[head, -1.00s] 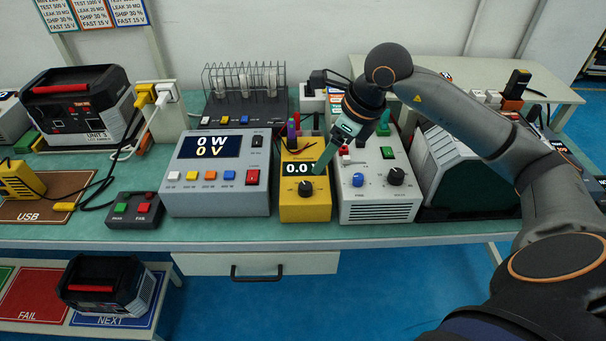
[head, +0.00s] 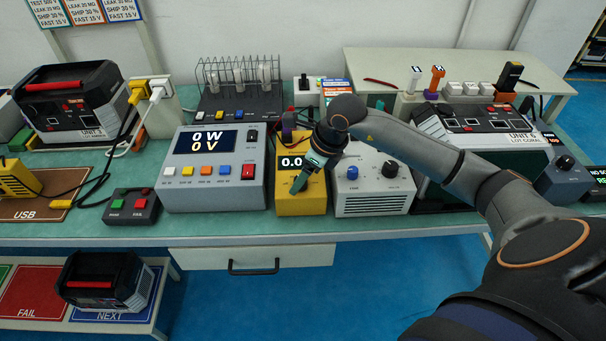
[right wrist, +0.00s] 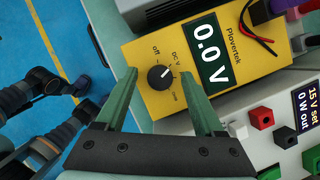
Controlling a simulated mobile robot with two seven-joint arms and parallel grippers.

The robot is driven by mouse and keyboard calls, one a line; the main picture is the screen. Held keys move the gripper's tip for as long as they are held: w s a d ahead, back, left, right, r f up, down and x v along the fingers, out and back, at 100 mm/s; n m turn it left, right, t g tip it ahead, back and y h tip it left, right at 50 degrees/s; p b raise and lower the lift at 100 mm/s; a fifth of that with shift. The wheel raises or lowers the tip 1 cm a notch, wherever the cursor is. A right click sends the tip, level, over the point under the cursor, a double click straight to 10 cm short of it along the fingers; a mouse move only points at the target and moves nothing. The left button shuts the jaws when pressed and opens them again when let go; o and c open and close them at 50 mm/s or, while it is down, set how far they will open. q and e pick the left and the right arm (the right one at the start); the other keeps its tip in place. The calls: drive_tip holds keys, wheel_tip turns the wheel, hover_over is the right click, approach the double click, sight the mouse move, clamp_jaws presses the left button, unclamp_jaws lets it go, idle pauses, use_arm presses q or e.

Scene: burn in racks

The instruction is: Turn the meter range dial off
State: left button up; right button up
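The yellow meter (head: 289,205) stands on the bench between a grey power unit and a white-fronted supply. In the right wrist view its display (right wrist: 210,50) reads 0.0 V. Its black range dial (right wrist: 160,77) has a white pointer mark turned toward the DC V label, away from "off". My right gripper (head: 299,185) is over the meter's front and hides the dial in the head view. In the right wrist view the right gripper (right wrist: 159,82) is open, with one green finger on each side of the dial; contact cannot be told. My left gripper is not seen.
The power unit (head: 215,185) with coloured buttons is close on the left. The supply (head: 372,200) with blue and black knobs is close on the right. A wire rack (head: 240,75) stands behind.

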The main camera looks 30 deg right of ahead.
clamp_jaws()
idle(0.3)
drive_tip(key=shift+w+d+f+n+y+b, duration=0.1)
drive_tip(key=shift+n+y+b, duration=0.15)
drive_tip(key=shift+n+b, duration=0.4)
drive_tip(key=shift+w+n+y+b, duration=0.1)
drive_tip(key=shift+n+y+b, duration=0.15)
drive_tip(key=shift+n+b, duration=0.35)
drive_tip(key=n+g+b, duration=0.1)
drive_tip(key=n, duration=0.1)
drive_tip(key=n+y+b, duration=0.1)
drive_tip(key=n, duration=0.1)
drive_tip(key=shift+n+g, duration=0.25)
drive_tip(key=shift+g, duration=0.15)
drive_tip(key=shift+n+g+b, duration=0.3)
drive_tip(key=shift+n+b, duration=0.15)
drive_tip(key=shift+n, duration=0.15)
drive_tip(key=shift+n+g, duration=0.3)
drive_tip(key=shift+n, duration=0.4)
drive_tip(key=shift+b, duration=0.3)
drive_tip(key=shift+n, duration=0.3)
